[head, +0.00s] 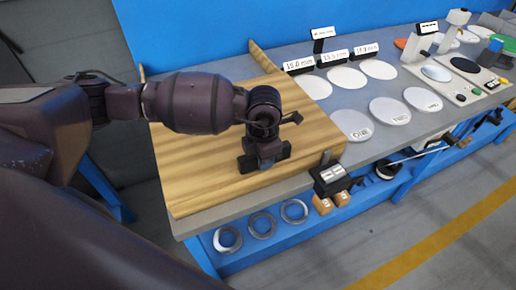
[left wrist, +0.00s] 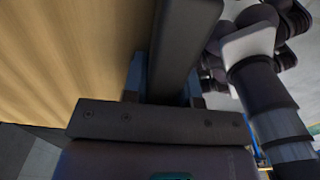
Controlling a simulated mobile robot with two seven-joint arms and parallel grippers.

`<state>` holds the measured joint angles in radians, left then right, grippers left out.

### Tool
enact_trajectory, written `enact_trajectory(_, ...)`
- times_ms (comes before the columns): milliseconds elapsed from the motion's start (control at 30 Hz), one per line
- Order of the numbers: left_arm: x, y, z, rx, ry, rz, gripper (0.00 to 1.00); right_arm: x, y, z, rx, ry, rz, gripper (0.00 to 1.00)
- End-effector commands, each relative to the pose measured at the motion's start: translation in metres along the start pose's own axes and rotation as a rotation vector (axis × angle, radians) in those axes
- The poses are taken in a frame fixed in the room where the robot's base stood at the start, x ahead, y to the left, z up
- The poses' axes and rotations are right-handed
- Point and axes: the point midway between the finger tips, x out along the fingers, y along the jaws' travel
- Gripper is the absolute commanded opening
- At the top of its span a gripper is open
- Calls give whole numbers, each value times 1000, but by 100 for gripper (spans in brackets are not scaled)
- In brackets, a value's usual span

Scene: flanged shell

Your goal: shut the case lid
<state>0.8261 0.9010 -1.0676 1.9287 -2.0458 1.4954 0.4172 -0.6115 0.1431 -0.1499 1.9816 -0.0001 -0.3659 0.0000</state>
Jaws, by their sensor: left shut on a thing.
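The case is a wide pale wooden box (head: 205,165) at the left end of the bench in the head view. Its broad wooden top lies about flat; I cannot tell whether a gap remains under it. My left gripper (head: 264,157) points down at the right part of this top, near the front edge. In the left wrist view, the fingers (left wrist: 167,85) are shut on a dark bar (left wrist: 186,45), which looks like a handle. The wooden surface (left wrist: 60,60) fills the left of that view. My right gripper does not show.
A dark label block (head: 331,180) is at the bench's front edge. Metal rings (head: 262,225) lie on the blue lower shelf. A blue panel (head: 200,30) stands behind.

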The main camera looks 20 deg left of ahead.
Motion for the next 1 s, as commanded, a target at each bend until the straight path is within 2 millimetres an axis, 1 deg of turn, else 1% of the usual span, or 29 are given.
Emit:
enact_trajectory(33, 0, -4, 0, 1, 0, -5, 0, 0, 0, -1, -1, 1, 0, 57)
enact_trajectory(300, 1, -5, 0, 2, 0, -9, 0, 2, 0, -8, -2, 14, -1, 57)
enact_trajectory(333, 1, -6, 0, 2, 0, -9, 28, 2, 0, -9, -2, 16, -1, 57)
enact_trajectory(400, 1, -6, 0, 2, 0, -9, 39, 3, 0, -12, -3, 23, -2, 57)
enact_trajectory(500, 1, -5, 0, 2, 0, -8, 52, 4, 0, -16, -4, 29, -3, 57)
enact_trajectory(733, 1, -3, 0, 1, 0, -5, 52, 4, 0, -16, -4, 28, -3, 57)
enact_trajectory(833, -3, -3, 0, 1, -1, -4, 52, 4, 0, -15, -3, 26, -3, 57)
enact_trajectory(933, -12, -3, 0, 1, -2, -4, 52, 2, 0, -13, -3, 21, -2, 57)
enact_trajectory(1000, -23, -2, 0, 1, -2, -3, 52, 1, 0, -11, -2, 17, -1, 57)
